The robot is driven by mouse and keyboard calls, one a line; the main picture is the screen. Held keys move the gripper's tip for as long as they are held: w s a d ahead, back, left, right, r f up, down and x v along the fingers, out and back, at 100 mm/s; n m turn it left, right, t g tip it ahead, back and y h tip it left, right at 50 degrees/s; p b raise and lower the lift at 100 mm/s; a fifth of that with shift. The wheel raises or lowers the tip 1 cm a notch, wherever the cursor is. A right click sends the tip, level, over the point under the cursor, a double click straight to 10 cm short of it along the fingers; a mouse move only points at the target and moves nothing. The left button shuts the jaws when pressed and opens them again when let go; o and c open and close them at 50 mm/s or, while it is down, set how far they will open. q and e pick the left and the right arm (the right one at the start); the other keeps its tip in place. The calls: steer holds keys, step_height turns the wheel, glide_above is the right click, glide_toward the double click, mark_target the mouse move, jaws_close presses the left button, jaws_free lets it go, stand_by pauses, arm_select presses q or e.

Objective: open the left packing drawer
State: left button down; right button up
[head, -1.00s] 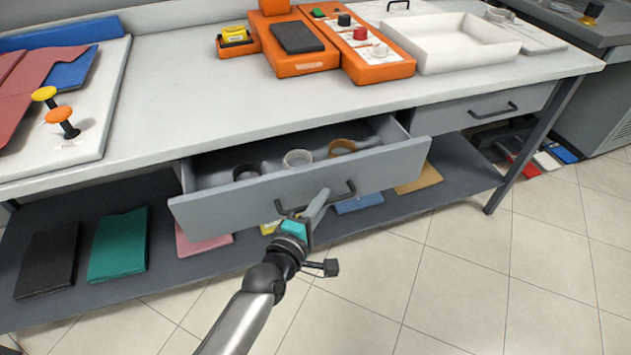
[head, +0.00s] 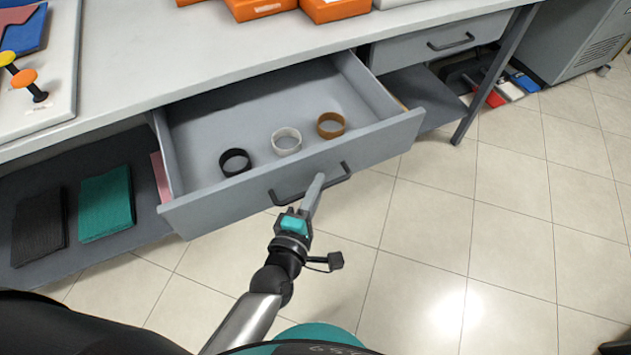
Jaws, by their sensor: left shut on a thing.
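The left packing drawer (head: 230,206) is pulled well out from under the worktop, and its inside shows. A black ring (head: 235,162), a white ring (head: 286,141) and a brown ring (head: 331,125) lie on its floor near the front panel. A dark bar handle (head: 336,177) is on the front panel. My left gripper (head: 314,190) is at the middle of this handle and shut on it. My right gripper is not in view.
The right drawer (head: 425,45) is shut. Folded cloths, one black (head: 40,226) and one teal (head: 106,202), lie on the lower shelf.

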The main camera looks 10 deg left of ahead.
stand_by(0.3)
arm_select(q)
steer(key=c, duration=0.9)
jaws_free()
steer(key=shift+r, duration=0.15)
